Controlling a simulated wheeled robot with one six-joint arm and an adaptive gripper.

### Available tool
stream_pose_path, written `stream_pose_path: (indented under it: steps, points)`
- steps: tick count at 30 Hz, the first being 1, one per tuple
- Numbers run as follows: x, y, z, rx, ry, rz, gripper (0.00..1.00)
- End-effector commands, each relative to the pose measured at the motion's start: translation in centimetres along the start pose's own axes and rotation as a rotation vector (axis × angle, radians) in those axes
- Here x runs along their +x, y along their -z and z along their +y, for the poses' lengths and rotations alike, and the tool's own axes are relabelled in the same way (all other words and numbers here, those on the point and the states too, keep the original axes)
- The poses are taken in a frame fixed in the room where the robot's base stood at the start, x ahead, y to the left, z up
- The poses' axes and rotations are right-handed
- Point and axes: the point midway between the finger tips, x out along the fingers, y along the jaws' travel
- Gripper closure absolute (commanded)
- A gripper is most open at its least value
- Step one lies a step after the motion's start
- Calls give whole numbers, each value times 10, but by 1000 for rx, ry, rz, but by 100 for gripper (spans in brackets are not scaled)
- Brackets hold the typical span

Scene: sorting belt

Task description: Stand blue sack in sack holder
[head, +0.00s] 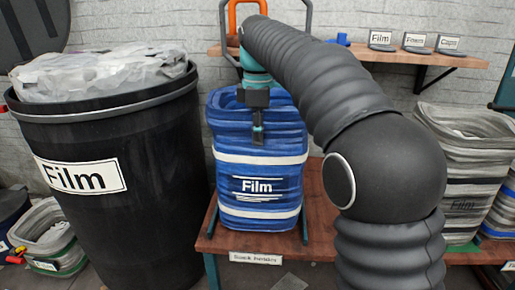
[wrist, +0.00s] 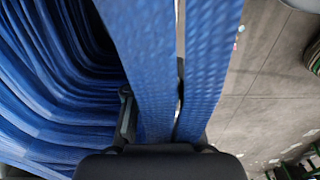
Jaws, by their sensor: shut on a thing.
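The blue sack (head: 258,170) stands upright in the head view, with white bands and a "Film" label. My gripper (head: 258,132) points down at its front upper rim and is shut on the blue material. The wrist view shows the sack's folded blue wall (wrist: 45,110) and two blue strips running up from my gripper (wrist: 155,115). The sack holder seems to be the grey frame (head: 308,20) around the sack, with blue-green feet (head: 305,226) at its lower sides. The sack is between these feet; whether its base rests fully on the holder is hidden.
A large black "Film" bin (head: 130,170) stands close at left. The wooden bench (head: 325,210) lies under and beside the sack. Grey sacks (head: 465,170) stand at right. A wall shelf (head: 400,56) with small signs is behind my arm. Grey floor (wrist: 265,90) shows in the wrist view.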

Motion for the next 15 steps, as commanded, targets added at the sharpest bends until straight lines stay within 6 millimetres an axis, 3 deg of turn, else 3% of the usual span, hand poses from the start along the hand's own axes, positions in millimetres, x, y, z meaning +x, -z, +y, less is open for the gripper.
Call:
stream_pose_path:
  steps: [7, 15]
  points:
    - [33, 0, -1, 0, 2, -1, 100]
    - [40, 0, -1, 0, 1, 0, 100]
